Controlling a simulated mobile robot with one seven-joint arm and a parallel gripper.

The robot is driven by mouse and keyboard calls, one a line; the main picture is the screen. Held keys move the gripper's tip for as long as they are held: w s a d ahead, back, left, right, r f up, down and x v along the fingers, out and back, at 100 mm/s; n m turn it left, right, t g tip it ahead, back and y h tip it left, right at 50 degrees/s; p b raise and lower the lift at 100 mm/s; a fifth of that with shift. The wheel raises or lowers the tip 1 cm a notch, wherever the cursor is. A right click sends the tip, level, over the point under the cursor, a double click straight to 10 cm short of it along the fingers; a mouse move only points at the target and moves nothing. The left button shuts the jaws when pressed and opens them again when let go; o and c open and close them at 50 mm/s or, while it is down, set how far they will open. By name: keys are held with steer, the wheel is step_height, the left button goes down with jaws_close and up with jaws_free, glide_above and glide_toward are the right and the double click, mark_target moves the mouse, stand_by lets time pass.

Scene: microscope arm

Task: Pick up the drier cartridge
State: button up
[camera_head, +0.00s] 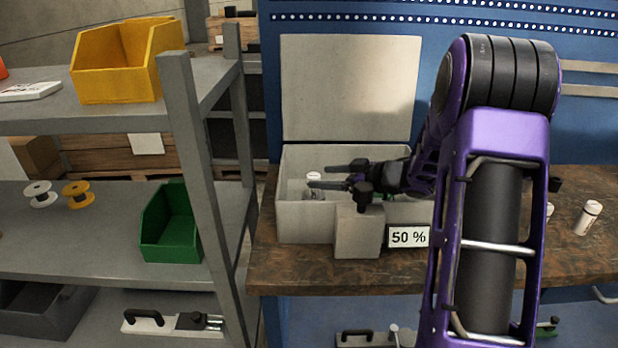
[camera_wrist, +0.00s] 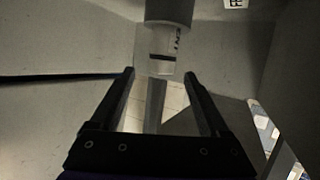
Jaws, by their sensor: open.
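A cartridge with a grey end, a pale body and a dark band, which I take for the drier cartridge (camera_wrist: 160,48), is ahead of my gripper in the wrist view. My gripper (camera_wrist: 159,74) is open, with its fingertips to either side of the cartridge's near end. I cannot tell whether they touch it. In the head view my gripper (camera_head: 317,176) reaches from the right into an open grey box (camera_head: 305,225). A small white top (camera_head: 314,175) shows by the fingertips, and the rest of that piece is mostly hidden.
The box lid (camera_head: 350,88) stands up behind. A grey block (camera_head: 358,235) and a "50 %" sign (camera_head: 408,237) are at the box's front. A white cylinder (camera_head: 588,217) is on the bench (camera_head: 560,255) at right. A shelf post (camera_head: 195,160) rises to the left.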

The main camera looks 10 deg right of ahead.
mark_target(305, 191)
steer(key=shift+s+f, duration=0.2)
steer(key=shift+f, duration=0.25)
steer(key=shift+w+a+f, duration=0.15)
steer(key=shift+a+f, duration=0.1)
steer(key=shift+a, duration=0.05)
steer(key=x, duration=0.2)
steer(key=b+x, duration=0.1)
steer(key=x, duration=0.3)
steer(key=shift+w+a+r, duration=0.2)
steer(key=shift+w, duration=0.25)
jaws_close()
